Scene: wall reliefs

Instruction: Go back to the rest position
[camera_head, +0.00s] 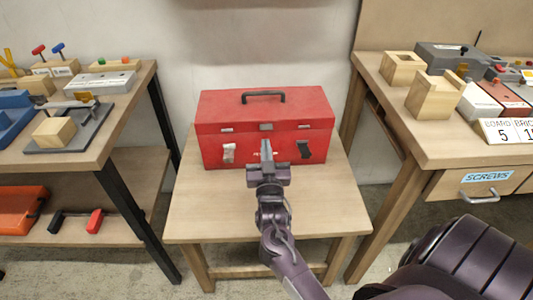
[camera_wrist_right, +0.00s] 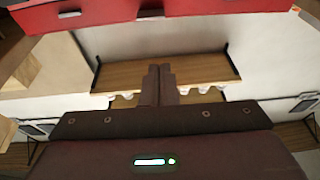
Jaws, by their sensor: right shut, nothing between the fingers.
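My right gripper (camera_head: 267,150) is in front of the red toolbox in the head view, over the small wooden table. Its two fingers are together with nothing between them; they also show closed in the right wrist view (camera_wrist_right: 160,85). The red toolbox (camera_head: 225,110) stands shut on the table, with a dark handle (camera_head: 263,97) on its lid. Of its two front latches, the left one (camera_head: 229,153) looks light and the right one (camera_head: 304,150) dark. I cannot tell whether the fingertips touch the toolbox front. My left gripper is not in view.
The small table (camera_head: 200,215) has bare wood in front of the toolbox. A left bench (camera_head: 110,135) holds wooden blocks, a grey plate and tools. A right bench (camera_head: 400,130) holds wooden blocks, number cards and a drawer labelled SCREWS (camera_head: 487,177). Gaps separate the table from both benches.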

